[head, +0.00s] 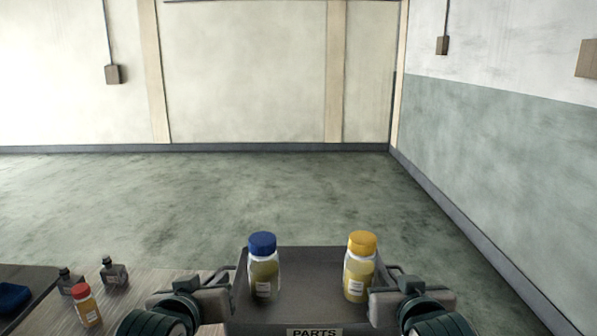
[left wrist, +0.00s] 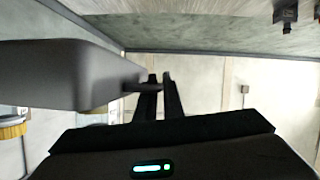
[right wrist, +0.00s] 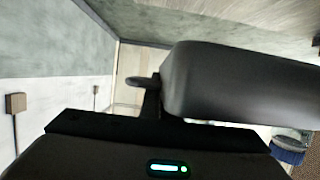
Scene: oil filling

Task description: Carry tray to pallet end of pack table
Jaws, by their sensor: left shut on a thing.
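A dark grey tray (head: 312,275) with a PARTS label is level in front of me, with the floor showing beyond it. A blue-capped bottle (head: 264,270) stands upright on its left side and a yellow-capped bottle (head: 359,268) upright on its right. My left gripper (head: 230,283) is shut on the tray's left handle, which shows in the left wrist view (left wrist: 138,87). My right gripper (head: 385,282) is at the right handle and looks shut on it; the handle shows in the right wrist view (right wrist: 138,82). The fingertips are partly hidden.
A wooden table (head: 135,290) at lower left holds a red-capped bottle (head: 86,305) and small dark bottles (head: 114,272). A dark blue item (head: 12,297) lies on a dark surface beside it. The floor ahead (head: 260,195) is clear to the walls.

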